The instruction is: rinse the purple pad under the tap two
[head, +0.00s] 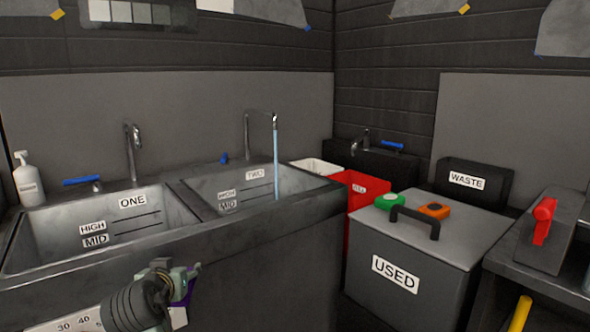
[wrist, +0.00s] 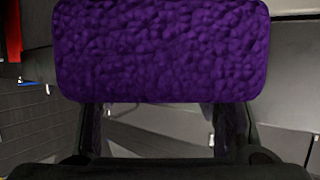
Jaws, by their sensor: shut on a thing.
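The purple pad (wrist: 162,50) fills the top of the wrist view, held between the fingers of my gripper (wrist: 160,125). In the head view my gripper (head: 184,284) is low in front of the sinks, with a sliver of the purple pad (head: 193,284) showing at its right side. Tap two (head: 262,116) stands behind the right basin, marked TWO (head: 255,174), and a blue stream of water (head: 276,155) runs from it into that basin. The pad is apart from the stream, in front of and left of it. The far side of the pad is hidden.
Basin ONE (head: 150,228) with its own tap (head: 133,150) is at left; no water shows from it. A soap bottle (head: 27,180) stands at far left. A red bin (head: 362,200), a USED box (head: 425,255) and a WASTE box (head: 474,181) are at right.

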